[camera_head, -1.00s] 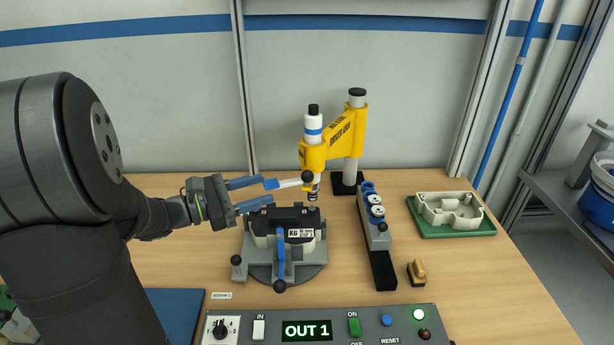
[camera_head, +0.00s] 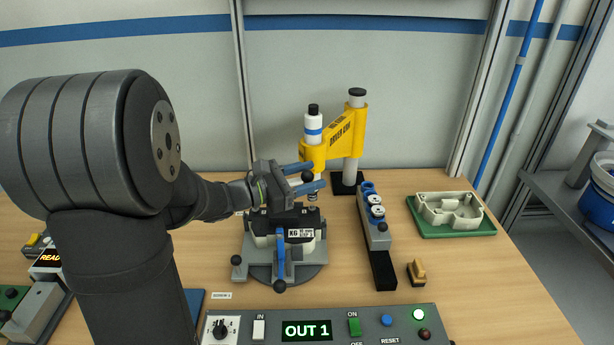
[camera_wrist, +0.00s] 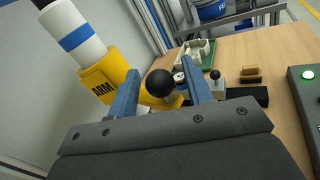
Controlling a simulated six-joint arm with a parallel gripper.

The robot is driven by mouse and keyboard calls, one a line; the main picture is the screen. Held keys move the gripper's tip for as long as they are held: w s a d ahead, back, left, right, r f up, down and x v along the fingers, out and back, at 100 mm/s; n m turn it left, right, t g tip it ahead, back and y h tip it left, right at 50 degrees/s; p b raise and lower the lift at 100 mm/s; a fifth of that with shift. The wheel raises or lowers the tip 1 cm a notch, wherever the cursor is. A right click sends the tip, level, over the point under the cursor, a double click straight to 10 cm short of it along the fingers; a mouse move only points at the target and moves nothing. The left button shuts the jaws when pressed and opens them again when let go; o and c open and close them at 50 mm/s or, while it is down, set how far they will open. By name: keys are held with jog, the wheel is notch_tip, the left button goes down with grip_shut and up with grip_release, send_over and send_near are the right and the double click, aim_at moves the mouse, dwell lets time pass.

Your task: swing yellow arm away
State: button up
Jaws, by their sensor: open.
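The yellow arm (camera_head: 341,134) reaches left from a white post on a black base and carries a white cylinder with a blue band (camera_head: 313,128). Its lower end hangs above the back of the grey fixture marked KG (camera_head: 300,234). A black ball knob (camera_head: 307,176) sticks out from the yellow arm towards the front. My gripper (camera_head: 318,177) is open, its blue fingers on either side of the knob. In the wrist view the knob (camera_wrist: 160,83) sits between the fingertips, with the yellow arm (camera_wrist: 104,83) to the left. I cannot tell whether a finger touches the knob.
A grey rack with round parts (camera_head: 373,215) stands right of the fixture. A green tray with a pale casting (camera_head: 450,232) lies further right. A brush (camera_head: 417,272) lies near the front. The control panel (camera_head: 390,330) showing OUT 1 runs along the front edge.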

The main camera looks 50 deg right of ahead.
grip_shut()
jog(key=s+d+n+t+h, duration=0.1)
jog(key=s+d+n+t, duration=0.3)
jog(key=s, duration=0.6)
jog(key=shift+s+d+r+t, duration=0.2)
jog(key=shift+s+d+t, duration=0.2)
jog(key=shift+d+t, duration=0.6)
jog(key=shift+c, duration=0.5)
grip_release()
jog(key=shift+o, duration=0.5)
jog(key=shift+f, duration=0.1)
jog(key=shift+a, duration=0.15)
